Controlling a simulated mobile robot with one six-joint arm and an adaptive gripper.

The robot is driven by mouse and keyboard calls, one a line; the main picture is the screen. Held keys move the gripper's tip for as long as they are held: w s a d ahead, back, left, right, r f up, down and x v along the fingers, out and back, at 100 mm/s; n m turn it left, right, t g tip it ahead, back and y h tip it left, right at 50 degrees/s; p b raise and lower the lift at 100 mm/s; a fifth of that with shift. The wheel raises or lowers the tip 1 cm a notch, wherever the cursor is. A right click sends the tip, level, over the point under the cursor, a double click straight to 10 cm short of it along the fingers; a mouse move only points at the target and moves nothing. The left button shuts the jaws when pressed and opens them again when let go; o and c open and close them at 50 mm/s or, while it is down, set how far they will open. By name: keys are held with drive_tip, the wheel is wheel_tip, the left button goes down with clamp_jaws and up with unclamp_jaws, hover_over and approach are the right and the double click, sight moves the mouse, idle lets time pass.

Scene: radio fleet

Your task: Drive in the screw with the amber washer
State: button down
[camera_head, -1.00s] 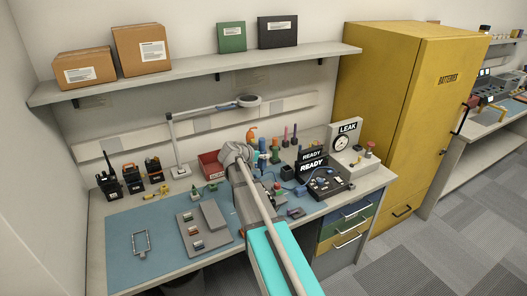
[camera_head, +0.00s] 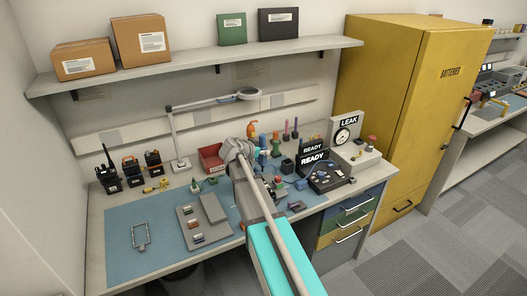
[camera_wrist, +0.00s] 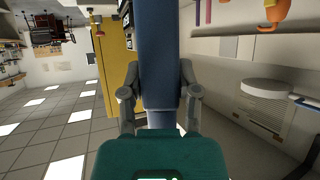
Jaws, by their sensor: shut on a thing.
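My gripper (camera_wrist: 158,92) is shut on a thick blue handle (camera_wrist: 158,50), probably a driver, in the wrist view. The handle runs straight up between the two fingers, and its far end leaves the top of the picture. In the head view the wrist of my arm hangs over the bench, and a blue shape (camera_head: 262,143) shows just right of it. The arm covers that part of the bench. I cannot pick out the screw or the amber washer in either view.
Several coloured tools stand behind my wrist, with an orange bottle (camera_head: 253,129). A red bin (camera_head: 210,158) and a lamp (camera_head: 177,140) stand left. Black READY boxes (camera_head: 313,160) and a LEAK gauge (camera_head: 346,136) stand right. The blue mat (camera_head: 122,222) has bare room at left.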

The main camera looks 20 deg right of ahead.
sight(260, 158)
drive_tip(key=shift+f+b, duration=1.4)
drive_tip(key=shift+f, duration=0.3)
drive_tip(key=shift+f+b, duration=0.3)
drive_tip(key=shift+b, duration=0.05)
idle(1.1)
drive_tip(key=shift+r, duration=0.1)
idle(0.8)
drive_tip(key=shift+r+p, duration=2.45)
drive_tip(key=shift+p, duration=0.15)
drive_tip(key=shift+s, duration=0.1)
